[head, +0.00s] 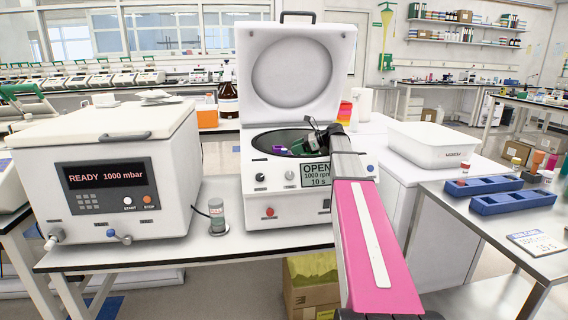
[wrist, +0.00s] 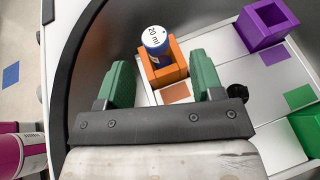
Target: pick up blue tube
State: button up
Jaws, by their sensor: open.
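The blue tube (wrist: 154,41), with a white top marked 20 ml, stands in an orange holder (wrist: 164,73) inside the open centrifuge (head: 291,191). My gripper (wrist: 162,78) is open and empty, with its green fingers on either side of the orange holder and the tube a little beyond the fingertips. In the head view my gripper (head: 303,143) reaches into the centrifuge bowl from the right. I cannot make out the blue tube in the head view.
A purple holder (wrist: 265,24) and a green holder (wrist: 308,128) sit to the right. The centrifuge lid (head: 293,72) stands raised behind. A white READY machine (head: 118,181) and a small grey-capped bottle (head: 217,214) stand left; a white tub (head: 432,146) stands right.

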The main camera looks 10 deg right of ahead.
aim_at(286, 150)
jog(key=x, duration=0.5)
jog(key=shift+s+a+r, duration=0.15)
jog(key=shift+r, duration=0.1)
jog(key=shift+c, duration=0.3)
grip_shut()
jog(key=shift+r, duration=0.15)
